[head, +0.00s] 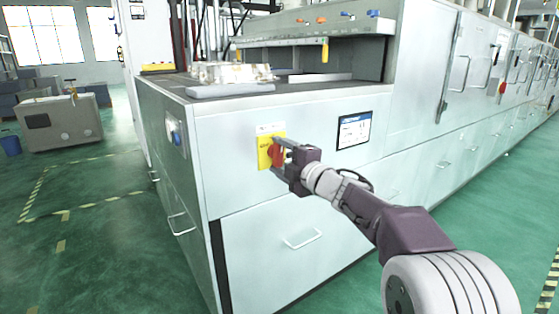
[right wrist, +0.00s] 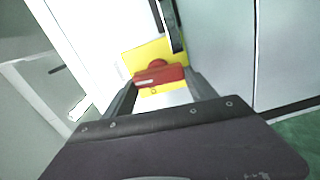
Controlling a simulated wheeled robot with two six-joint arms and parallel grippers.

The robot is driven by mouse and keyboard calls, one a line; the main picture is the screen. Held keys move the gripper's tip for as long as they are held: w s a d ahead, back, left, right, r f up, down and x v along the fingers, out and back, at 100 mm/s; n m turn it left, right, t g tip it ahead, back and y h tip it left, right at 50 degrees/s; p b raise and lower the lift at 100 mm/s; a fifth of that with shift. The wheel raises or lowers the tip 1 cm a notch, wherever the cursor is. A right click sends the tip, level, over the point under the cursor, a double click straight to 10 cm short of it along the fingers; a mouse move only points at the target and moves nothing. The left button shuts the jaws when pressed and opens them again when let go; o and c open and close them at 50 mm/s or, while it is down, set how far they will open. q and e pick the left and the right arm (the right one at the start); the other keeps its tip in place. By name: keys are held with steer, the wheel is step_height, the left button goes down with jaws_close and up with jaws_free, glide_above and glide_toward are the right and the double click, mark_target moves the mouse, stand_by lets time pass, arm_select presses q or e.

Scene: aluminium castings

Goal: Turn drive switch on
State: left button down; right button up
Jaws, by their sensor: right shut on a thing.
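The drive switch is a red rotary handle (head: 276,155) on a yellow plate (head: 264,154), set in the pale front panel of the machine cabinet. In the right wrist view the red handle (right wrist: 160,76) lies across the picture in front of the yellow plate (right wrist: 143,56). My right gripper (head: 279,154) is at the switch, shut on the red handle. In the right wrist view its fingers (right wrist: 160,88) stand at either end of the handle. In the head view the gripper partly covers the handle. My left gripper is in neither view.
A dark-framed display (head: 354,130) is on the panel right of the switch. A drawer handle (head: 303,239) is below it. A metal casting (head: 232,73) lies on the cabinet top. Green floor (head: 100,245) is open at the left.

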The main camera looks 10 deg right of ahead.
steer(key=shift+f+n, duration=0.15)
steer(key=shift+n, duration=0.35)
stand_by(0.3)
steer(key=o, duration=1.4)
steer(key=shift+c, duration=0.2)
steer(key=shift+s, duration=0.1)
steer(key=p+v, duration=0.1)
steer(key=v, duration=0.8)
steer(key=shift+p, duration=0.4)
steer(key=shift+a, duration=0.1)
